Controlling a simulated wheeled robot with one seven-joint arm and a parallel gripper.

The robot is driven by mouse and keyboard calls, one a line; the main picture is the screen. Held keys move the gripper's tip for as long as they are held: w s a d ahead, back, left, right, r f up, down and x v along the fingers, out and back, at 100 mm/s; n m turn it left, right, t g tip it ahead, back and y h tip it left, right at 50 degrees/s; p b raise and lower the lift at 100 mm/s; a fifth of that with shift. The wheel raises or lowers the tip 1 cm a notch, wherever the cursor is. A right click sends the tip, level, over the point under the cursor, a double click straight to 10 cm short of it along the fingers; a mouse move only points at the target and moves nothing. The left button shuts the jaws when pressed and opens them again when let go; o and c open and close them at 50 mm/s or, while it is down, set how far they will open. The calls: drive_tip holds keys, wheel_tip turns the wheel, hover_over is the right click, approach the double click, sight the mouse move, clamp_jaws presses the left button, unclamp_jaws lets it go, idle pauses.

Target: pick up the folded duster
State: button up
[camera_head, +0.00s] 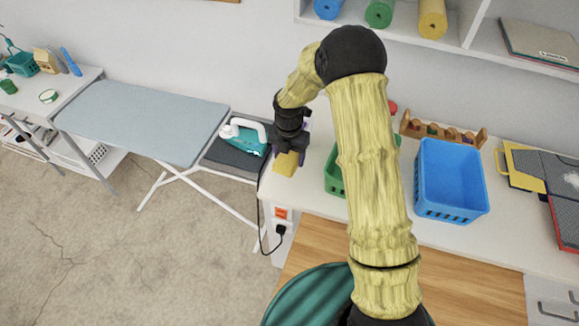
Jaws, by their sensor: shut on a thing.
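The folded duster (286,164) is a small yellow folded cloth at the left end of the white counter, near its front edge. My gripper (287,154) points down over it, and its dark fingers are shut on the duster. I cannot tell whether the duster still touches the counter. My arm crosses the middle of the view and hides part of the counter behind it.
Left of the duster, a teal and white iron (245,138) rests at the end of an ironing board (145,120). Right of my gripper stand a green basket (333,172), partly hidden by my arm, and a blue basket (450,182). A wall shelf (400,32) runs above.

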drive_tip(key=shift+r, duration=0.5)
drive_tip(key=shift+s+a, duration=0.1)
